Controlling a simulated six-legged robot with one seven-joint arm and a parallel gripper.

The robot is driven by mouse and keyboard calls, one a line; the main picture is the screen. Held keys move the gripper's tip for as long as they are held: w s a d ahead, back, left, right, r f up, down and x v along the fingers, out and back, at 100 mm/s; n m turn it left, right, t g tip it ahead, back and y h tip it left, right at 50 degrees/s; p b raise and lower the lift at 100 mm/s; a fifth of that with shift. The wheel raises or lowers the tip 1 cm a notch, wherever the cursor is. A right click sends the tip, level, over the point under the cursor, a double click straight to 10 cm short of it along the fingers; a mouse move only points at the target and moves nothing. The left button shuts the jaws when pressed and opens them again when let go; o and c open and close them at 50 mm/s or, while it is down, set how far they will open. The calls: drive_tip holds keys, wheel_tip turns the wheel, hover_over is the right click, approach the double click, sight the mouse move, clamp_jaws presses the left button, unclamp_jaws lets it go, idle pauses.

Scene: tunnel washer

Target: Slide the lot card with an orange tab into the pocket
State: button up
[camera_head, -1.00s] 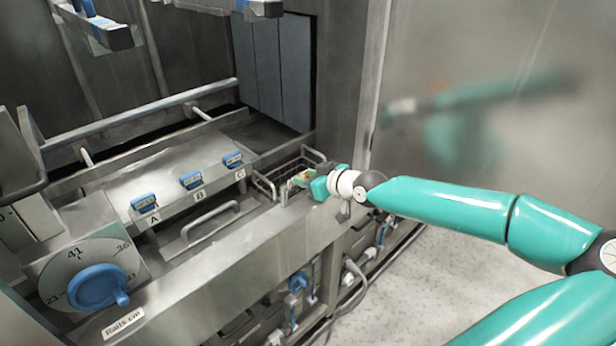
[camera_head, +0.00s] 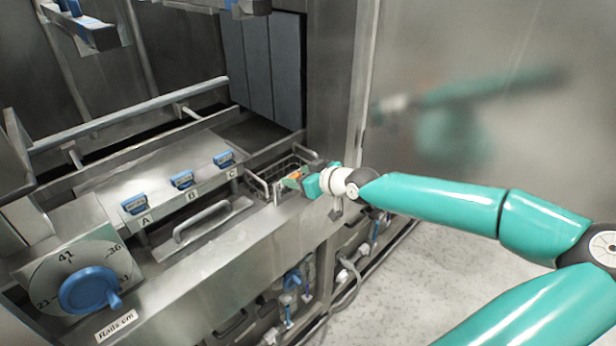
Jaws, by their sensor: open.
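My gripper (camera_head: 304,184) is at the right end of the machine's front ledge, over a wire basket (camera_head: 262,186). A small card with an orange tab (camera_head: 294,176) shows right at the gripper's tips, with some green below the orange. The jaws are open, and I cannot tell whether the card touches them. The card's lower part is hidden by the basket rim and the gripper. I cannot make out which part of the scene is the pocket.
Blue clips marked A (camera_head: 134,204), B (camera_head: 182,180) and C (camera_head: 224,160) stand on the sloped panel left of the basket. A handle (camera_head: 203,220) and a blue dial (camera_head: 88,290) lie further left. A steel wall (camera_head: 340,90) rises behind the gripper.

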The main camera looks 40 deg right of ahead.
drive_tip(key=v, duration=1.3)
drive_tip(key=shift+s, duration=0.3)
